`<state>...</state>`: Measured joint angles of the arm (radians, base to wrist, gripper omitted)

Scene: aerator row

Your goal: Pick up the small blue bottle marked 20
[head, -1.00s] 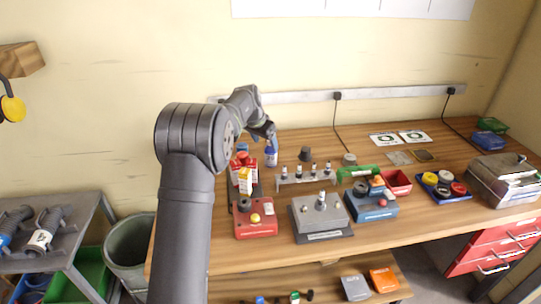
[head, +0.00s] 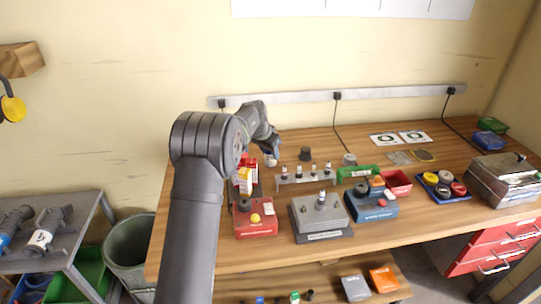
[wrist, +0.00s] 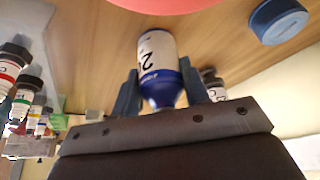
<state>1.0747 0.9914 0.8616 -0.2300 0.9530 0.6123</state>
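The fingers lie close along both sides, with little or no gap. The frames do not show whether they press on it. In the head view my gripper (head: 272,148) is down over the bottle (head: 270,162), which is mostly hidden, at the left part of the bench.
In the wrist view a blue round lid (wrist: 278,20) and a red surface (wrist: 165,4) are close by.

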